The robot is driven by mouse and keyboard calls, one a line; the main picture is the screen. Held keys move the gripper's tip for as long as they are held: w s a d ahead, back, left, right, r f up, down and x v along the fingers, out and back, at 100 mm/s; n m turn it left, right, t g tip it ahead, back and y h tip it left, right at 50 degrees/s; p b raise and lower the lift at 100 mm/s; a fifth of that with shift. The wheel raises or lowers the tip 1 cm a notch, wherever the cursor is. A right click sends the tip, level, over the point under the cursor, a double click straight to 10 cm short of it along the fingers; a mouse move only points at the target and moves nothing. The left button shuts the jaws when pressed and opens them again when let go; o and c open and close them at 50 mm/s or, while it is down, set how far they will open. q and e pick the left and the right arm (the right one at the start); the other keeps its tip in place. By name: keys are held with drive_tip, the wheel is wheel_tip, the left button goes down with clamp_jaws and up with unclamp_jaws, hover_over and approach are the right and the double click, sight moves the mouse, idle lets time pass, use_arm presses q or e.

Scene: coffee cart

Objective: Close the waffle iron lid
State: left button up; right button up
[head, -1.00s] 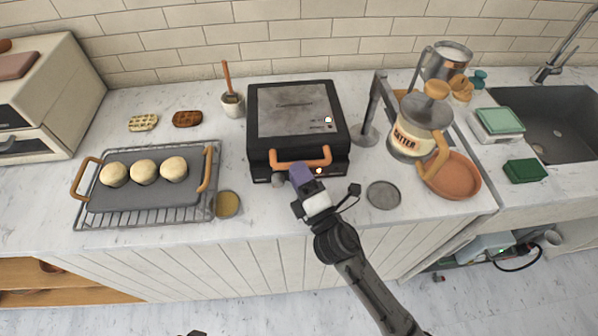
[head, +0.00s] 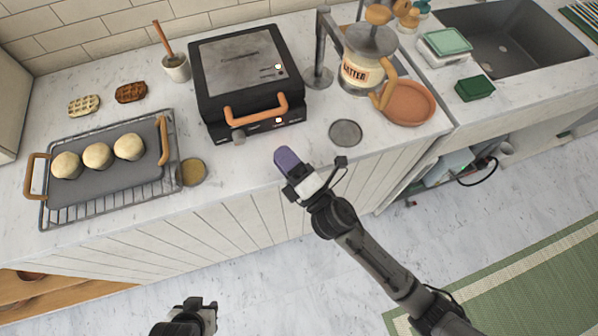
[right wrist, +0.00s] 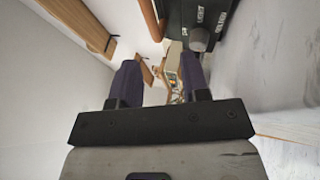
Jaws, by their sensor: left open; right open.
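The waffle iron (head: 245,85) is a black square appliance with a metal-topped lid (head: 236,60) and an orange-brown handle (head: 257,109) at its front. The lid lies down flat on the base. My right gripper (head: 287,160) is in front of the waffle iron, apart from the handle, over the counter's front edge. In the right wrist view its two purple fingers (right wrist: 160,80) are spread with nothing between them, and the iron's front with its knob (right wrist: 199,38) shows at upper right. My left gripper (head: 205,306) is low at the bottom edge, away from the counter, open and empty.
A rack with a grey tray (head: 95,195) of dough balls stands left of the iron, with a round yellowish lid-like disc (head: 193,172) beside it. A batter jug (head: 367,62), a metal stand (head: 319,75), a grey disc (head: 345,132) and a terracotta dish (head: 409,103) stand right.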

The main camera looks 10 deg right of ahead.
drive_tip(key=v, duration=0.5)
idle(0.3)
idle(0.4)
